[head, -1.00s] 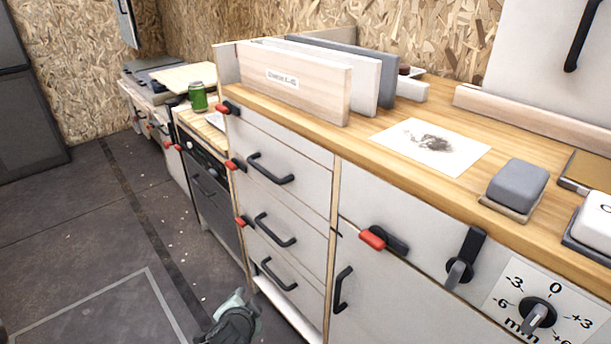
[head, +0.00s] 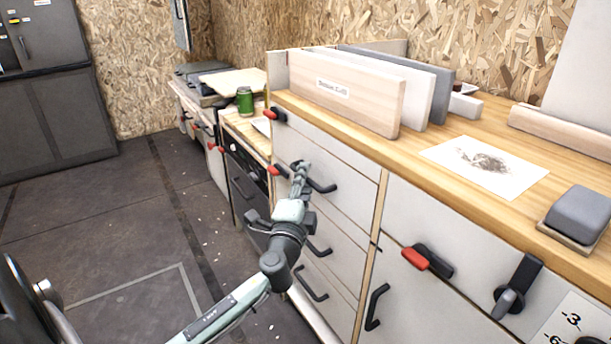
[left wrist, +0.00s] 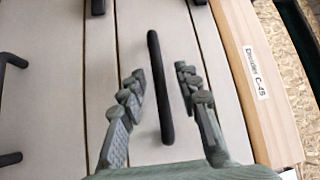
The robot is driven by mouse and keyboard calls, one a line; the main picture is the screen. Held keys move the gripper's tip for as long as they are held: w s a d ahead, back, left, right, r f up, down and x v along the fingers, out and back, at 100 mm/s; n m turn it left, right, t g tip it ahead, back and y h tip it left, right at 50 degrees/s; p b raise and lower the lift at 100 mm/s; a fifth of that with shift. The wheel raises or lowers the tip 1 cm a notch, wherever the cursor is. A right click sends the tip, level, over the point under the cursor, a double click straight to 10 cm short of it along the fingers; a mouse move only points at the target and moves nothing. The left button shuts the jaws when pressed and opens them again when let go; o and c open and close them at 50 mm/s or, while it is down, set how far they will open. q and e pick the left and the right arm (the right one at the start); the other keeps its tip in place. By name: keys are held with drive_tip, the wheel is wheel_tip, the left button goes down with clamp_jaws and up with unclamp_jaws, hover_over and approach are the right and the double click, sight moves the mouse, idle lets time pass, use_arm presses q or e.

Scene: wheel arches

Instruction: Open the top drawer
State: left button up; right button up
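The white cabinet's top drawer (head: 345,176) is shut and flush with the fronts around it. Its black bar handle (head: 323,187) is partly hidden by my left gripper (head: 300,172), which reaches it from the front. In the left wrist view, the handle (left wrist: 154,60) runs lengthwise between the two spread fingers of the gripper (left wrist: 160,88). Gaps show on both sides of the bar, so the gripper is open and not clamped on it. Depth between fingertips and bar is hard to tell. My right gripper is not in view.
Lower handles (head: 312,290) sit beneath the top one. Red latches (head: 276,115) are along the cabinet's left edge. The wooden worktop (head: 400,145) above holds upright boards (head: 345,92), a paper (head: 485,165) and a grey block (head: 580,212).

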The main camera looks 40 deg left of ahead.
use_arm(q)
drive_tip(key=shift+w+a, duration=0.15)
drive_tip(key=shift+w, duration=0.25)
drive_tip(key=shift+c, duration=0.5)
clamp_jaws()
